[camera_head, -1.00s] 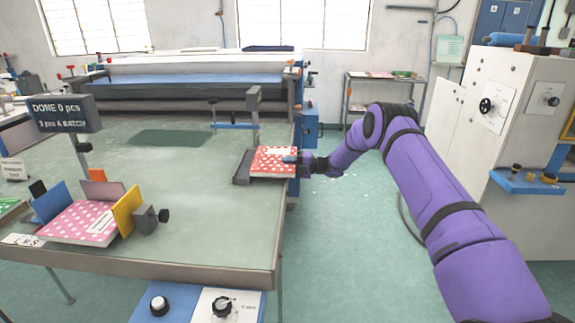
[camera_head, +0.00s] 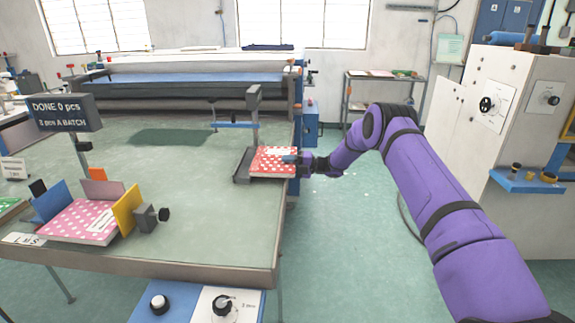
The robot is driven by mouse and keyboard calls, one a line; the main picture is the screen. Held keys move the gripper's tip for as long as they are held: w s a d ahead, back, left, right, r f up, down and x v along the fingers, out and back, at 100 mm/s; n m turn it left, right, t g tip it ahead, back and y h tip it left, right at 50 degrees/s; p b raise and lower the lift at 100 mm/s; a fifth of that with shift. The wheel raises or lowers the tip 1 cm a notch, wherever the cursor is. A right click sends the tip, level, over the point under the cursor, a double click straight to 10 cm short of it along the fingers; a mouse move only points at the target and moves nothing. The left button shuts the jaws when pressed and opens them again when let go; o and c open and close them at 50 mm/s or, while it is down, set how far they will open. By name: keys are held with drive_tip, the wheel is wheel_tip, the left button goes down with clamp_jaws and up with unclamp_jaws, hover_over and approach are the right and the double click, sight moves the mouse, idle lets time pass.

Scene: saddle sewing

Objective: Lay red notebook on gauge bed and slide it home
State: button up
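The red notebook (camera_head: 273,161) with white dots and a pale label lies flat at the right edge of the green table. It rests at the gauge, whose dark grey bar (camera_head: 243,166) runs along its left side. The bed under it is mostly hidden. My gripper (camera_head: 291,159) reaches in from the right, and a dark blue finger overlaps the top of the notebook's right edge. The other finger is hidden, so I cannot tell whether it grips the notebook or only touches it.
A post with a blue crossbar (camera_head: 236,125) stands behind the notebook. A pink dotted notebook (camera_head: 82,221) lies among coloured plates at the left. The table's middle (camera_head: 190,190) is clear.

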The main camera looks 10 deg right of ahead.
drive_tip(key=shift+o, duration=1.1)
drive_tip(key=shift+s, duration=0.1)
drive_tip(key=shift+f, duration=0.1)
drive_tip(key=shift+s+f, duration=0.1)
drive_tip(key=shift+f, duration=0.3)
drive_tip(key=shift+d+f, duration=0.1)
drive_tip(key=shift+d, duration=0.05)
drive_tip(key=shift+c, duration=0.3)
drive_tip(key=shift+o, duration=0.3)
drive_tip(key=shift+s+d, duration=0.2)
drive_tip(key=shift+d, duration=0.35)
drive_tip(key=v, duration=0.8)
drive_tip(key=shift+w+d+r, duration=0.2)
drive_tip(key=shift+d+r, duration=0.15)
drive_tip(key=shift+r, duration=0.05)
